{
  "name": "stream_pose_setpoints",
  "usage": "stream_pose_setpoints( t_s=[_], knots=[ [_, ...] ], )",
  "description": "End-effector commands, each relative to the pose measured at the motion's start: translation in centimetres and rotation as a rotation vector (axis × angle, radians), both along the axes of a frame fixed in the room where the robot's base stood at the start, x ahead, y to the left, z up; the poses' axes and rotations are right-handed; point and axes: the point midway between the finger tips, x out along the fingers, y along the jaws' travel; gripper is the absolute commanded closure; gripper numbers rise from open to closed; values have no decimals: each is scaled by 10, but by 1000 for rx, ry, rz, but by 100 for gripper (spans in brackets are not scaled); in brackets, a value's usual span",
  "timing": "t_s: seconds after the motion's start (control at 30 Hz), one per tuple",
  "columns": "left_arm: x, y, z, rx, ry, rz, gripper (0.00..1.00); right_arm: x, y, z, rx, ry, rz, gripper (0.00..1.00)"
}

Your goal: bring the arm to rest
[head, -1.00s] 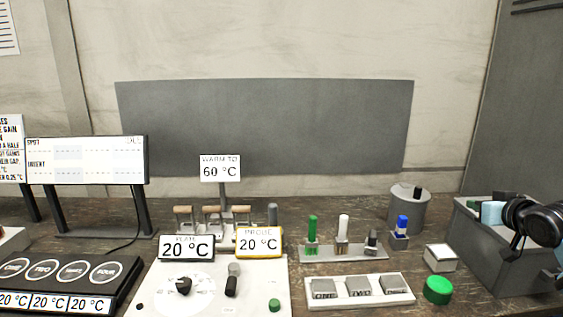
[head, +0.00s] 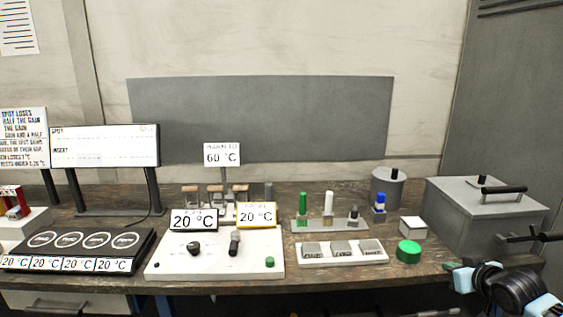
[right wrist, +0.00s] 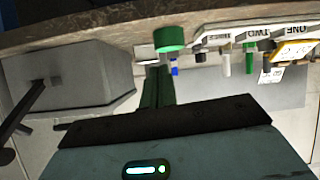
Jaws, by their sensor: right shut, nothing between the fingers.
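My right gripper (head: 451,266) is at the lower right of the head view, in front of the bench's front edge and below the grey lidded box (head: 470,215). Its dark wrist and pale blue links (head: 515,290) run off the lower right. In the right wrist view, the green fingers (right wrist: 156,88) are together with nothing between them. They point towards the bench, near the green button (right wrist: 170,38), with no contact that I can make out. My left gripper is not in view.
The bench holds a green button (head: 409,251), a white box (head: 413,227), a tray of grey blocks (head: 342,261) and a control panel (head: 215,267) with displays reading 20 °C. A sign (head: 221,154) reads 60 °C. The box lid's dark handle (head: 503,189) sticks up.

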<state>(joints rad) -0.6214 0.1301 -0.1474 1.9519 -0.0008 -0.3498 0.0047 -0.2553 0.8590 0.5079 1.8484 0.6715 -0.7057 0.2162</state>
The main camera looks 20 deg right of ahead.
Motion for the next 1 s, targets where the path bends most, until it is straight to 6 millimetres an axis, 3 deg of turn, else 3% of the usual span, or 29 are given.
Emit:
stream_pose_setpoints(
  t_s=[0.03,0.2,0.37,0.5,0.63,0.8,0.9,1.0],
  knots=[
    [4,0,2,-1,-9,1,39,-10,14,-32,6,35,14,100],
    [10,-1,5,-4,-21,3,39,-44,71,-122,3,126,83,100],
    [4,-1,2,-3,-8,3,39,-83,140,-191,11,192,161,100],
    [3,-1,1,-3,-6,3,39,-120,211,-236,30,230,240,100],
    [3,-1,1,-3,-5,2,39,-154,282,-263,54,245,314,100],
    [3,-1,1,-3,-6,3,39,-186,362,-274,81,236,392,100],
    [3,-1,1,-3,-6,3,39,-196,392,-273,91,226,421,100],
    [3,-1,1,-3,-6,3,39,-201,407,-272,97,220,434,100]
  ],
)
